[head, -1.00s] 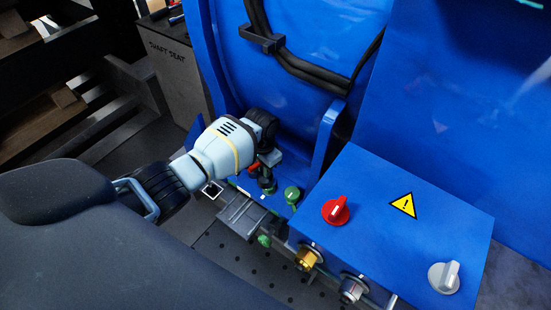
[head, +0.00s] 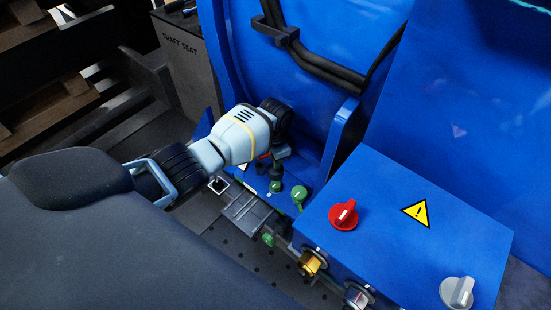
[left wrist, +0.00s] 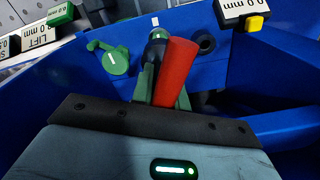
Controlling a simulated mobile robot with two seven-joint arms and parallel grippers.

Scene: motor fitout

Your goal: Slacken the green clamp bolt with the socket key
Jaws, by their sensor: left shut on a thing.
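My left gripper (head: 274,150) is shut on the socket key, low beside the blue motor housing. In the left wrist view the key shows a red handle (left wrist: 176,72) between the fingers and a dark shaft (left wrist: 152,55). The key's dark socket end (head: 276,172) points down over a green bolt head (head: 275,187) on the blue base; I cannot tell how fully it is seated. Beside it is a green lever-shaped part (head: 299,194) with a white mark, also in the left wrist view (left wrist: 115,61). My right gripper is not in view.
A blue box (head: 385,240) with red and grey knobs stands to the right. A grey slotted block (head: 245,213) and another green part (head: 268,240) lie in front. Black cables (head: 310,65) run along the housing. A grey SHAFT SEAT stand (head: 185,60) is behind left.

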